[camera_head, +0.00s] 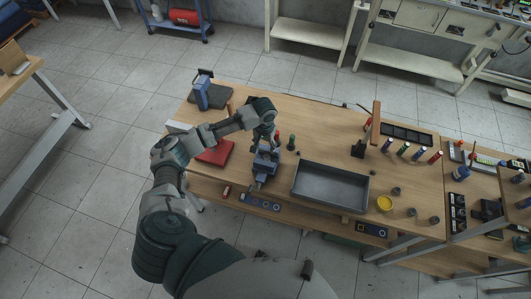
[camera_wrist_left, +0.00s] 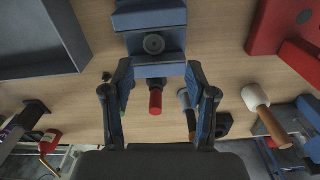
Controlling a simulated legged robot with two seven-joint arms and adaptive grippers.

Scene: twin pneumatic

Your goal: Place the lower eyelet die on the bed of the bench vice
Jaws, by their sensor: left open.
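The blue bench vice (camera_head: 264,165) stands at the bench's front edge, left of the grey tray; it also shows at the top of the left wrist view (camera_wrist_left: 150,68). A dark round disc with a ring at its centre (camera_wrist_left: 153,43) lies against a flat blue face of the vice. It looks like the lower eyelet die, but I cannot be sure. My left gripper (camera_head: 270,135) is over the vice's far end. Its two fingers (camera_wrist_left: 160,103) are spread apart and hold nothing. A red cylinder (camera_wrist_left: 155,103) shows between them, beyond. My right gripper is not in view.
The grey tray (camera_head: 330,187) is right of the vice and a red object (camera_head: 216,152) left of it. A white-headed mallet (camera_wrist_left: 254,97) shows near the fingers. Bare wood lies behind the tray.

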